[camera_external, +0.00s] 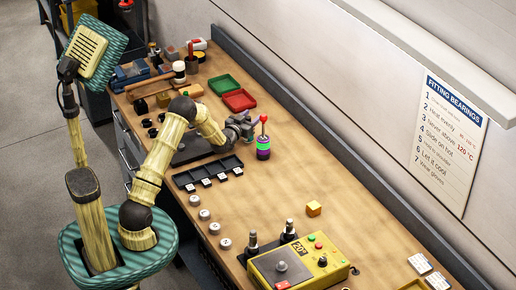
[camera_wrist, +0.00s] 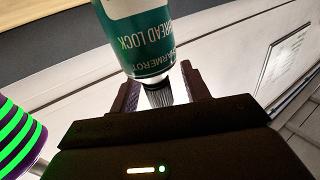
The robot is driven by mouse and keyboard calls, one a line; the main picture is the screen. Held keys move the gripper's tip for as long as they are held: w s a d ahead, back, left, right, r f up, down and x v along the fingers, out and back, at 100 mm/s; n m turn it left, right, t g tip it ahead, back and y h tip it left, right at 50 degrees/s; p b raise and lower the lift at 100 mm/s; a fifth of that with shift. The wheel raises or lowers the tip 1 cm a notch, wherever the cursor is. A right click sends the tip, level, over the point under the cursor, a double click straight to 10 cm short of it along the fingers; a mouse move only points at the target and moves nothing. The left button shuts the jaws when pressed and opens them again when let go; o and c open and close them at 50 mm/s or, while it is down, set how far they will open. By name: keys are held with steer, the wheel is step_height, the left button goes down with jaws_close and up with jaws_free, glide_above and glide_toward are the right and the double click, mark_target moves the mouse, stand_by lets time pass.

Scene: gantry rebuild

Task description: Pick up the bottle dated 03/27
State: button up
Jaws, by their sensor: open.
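A teal bottle (camera_wrist: 140,35) lettered "THREAD LOCK" fills the top middle of the wrist view, its lettering upside down. Its ribbed end (camera_wrist: 167,93) points toward my gripper (camera_wrist: 158,78) and lies between the two open fingers in the picture; I cannot tell if either finger touches it. No 03/27 date is readable on the part that shows. In the external view my gripper (camera_external: 243,126) is low over the bench beside a green and purple striped object (camera_external: 263,149). I cannot make out the teal bottle there.
The striped object also shows at the left of the wrist view (camera_wrist: 15,135), close to my gripper. A black compartment tray (camera_external: 209,175), a red tray (camera_external: 239,100) and a green tray (camera_external: 224,84) lie nearby. A yellow control box (camera_external: 290,268) stands at the front.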

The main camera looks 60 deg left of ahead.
jaws_close()
steer(key=shift+r, duration=0.15)
step_height(320, 180, up, 18)
steer(key=b, duration=0.1)
steer(key=shift+b, duration=0.4)
stand_by(0.4)
